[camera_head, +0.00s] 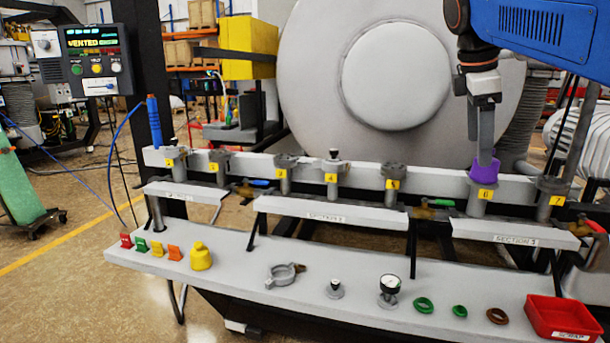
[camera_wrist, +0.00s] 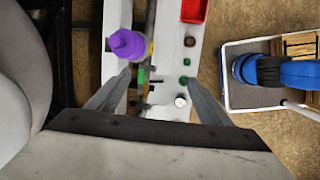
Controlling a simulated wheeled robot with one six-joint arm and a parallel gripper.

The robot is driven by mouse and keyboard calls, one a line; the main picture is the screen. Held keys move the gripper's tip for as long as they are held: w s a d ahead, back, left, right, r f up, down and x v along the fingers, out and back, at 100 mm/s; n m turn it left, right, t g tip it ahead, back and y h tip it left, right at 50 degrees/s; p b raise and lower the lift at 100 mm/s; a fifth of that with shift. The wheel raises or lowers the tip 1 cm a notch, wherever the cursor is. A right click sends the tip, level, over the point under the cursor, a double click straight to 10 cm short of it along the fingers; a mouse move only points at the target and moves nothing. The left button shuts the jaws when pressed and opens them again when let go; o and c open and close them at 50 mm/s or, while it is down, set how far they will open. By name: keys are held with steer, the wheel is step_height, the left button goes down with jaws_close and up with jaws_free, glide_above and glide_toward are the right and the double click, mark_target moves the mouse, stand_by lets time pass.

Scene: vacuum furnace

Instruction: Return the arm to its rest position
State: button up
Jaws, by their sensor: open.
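My gripper (camera_head: 486,160) hangs downward from my arm at the upper right in the head view. In the wrist view its two fingers (camera_wrist: 156,70) are spread apart with nothing gripped between them. A purple cap-like piece (camera_head: 484,172) sits at the port labelled 6 on the rail. In the head view my fingertips overlap it. In the wrist view the purple piece (camera_wrist: 125,43) lies just beyond the left fingertip, and I cannot tell whether they touch.
A grey rail (camera_head: 437,183) with several numbered ports runs before the round furnace door (camera_head: 397,75). The bench (camera_head: 240,283) holds clips, a clamp, a gauge (camera_head: 389,290), rings and a red scrap tray (camera_head: 540,313). A control panel (camera_head: 95,60) reads VENTED.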

steer(key=s+a+f+m+t+y, duration=0.1)
steer(key=s+a+f+m, duration=0.1)
steer(key=s+f+m, duration=0.2)
steer(key=s+a+f+m+t+y, duration=0.1)
steer(key=s+f+m, duration=0.4)
steer(key=s+f, duration=0.5)
steer(key=s+a+f+m+y, duration=0.1)
steer(key=s+a+f+m, duration=0.3)
steer(key=f, duration=1.6)
steer(key=s+m, duration=0.1)
steer(key=s, duration=0.3)
steer(key=shift+t, duration=0.4)
